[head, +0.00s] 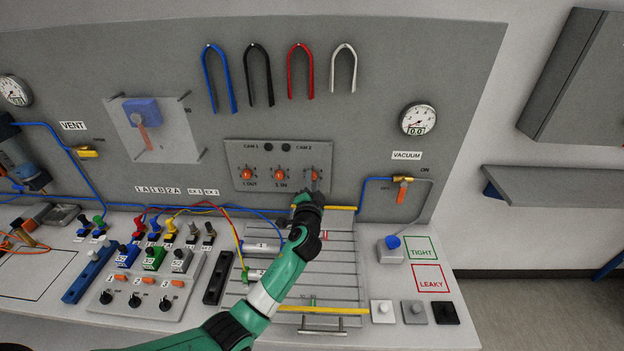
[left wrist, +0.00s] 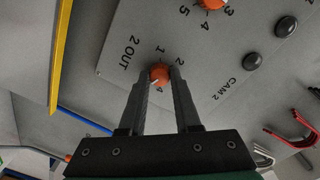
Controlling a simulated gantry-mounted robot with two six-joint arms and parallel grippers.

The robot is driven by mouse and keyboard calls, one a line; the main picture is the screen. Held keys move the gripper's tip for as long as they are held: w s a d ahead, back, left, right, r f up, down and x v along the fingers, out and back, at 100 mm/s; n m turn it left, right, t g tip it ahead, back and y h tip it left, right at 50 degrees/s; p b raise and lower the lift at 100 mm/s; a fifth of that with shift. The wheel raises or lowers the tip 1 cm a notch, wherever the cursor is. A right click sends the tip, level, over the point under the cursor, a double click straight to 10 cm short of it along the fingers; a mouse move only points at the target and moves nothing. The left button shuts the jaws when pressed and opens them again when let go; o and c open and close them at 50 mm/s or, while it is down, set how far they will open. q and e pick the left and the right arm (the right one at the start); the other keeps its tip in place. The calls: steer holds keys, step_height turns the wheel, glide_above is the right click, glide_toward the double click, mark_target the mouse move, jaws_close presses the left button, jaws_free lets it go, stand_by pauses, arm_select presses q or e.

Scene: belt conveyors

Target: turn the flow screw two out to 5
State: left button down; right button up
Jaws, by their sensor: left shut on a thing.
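The flow screw labelled 2 OUT is an orange knob (left wrist: 160,72) on a grey panel. In the left wrist view it sits between the two fingertips of my left gripper (left wrist: 160,76), which is shut on it. Digits 1, 2 and 4 show around the knob; the 3 and 5 of its scale are not clear, and I cannot tell where its pointer stands. In the head view the same knob (head: 314,174) is the rightmost of the three on the panel (head: 262,158), with my left gripper (head: 313,182) over its lower part. My right gripper is not in view.
Two other orange screws, 1 OUT (head: 246,174) and a middle one (head: 279,174), sit to the left. Black CAM buttons (head: 268,147) are above. A vacuum gauge (head: 418,119) and an orange-handled valve (head: 402,190) are to the right. The slotted tray (head: 340,265) lies below my arm.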

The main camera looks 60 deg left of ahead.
arm_select(q)
steer(key=shift+m, duration=0.8)
steer(key=c, duration=0.6)
jaws_free()
steer(key=p+v, duration=0.2)
steer(key=v, duration=0.9)
steer(key=shift+s+d+r, duration=0.1)
steer(key=shift+s+d, duration=0.05)
steer(key=shift+d, duration=0.15)
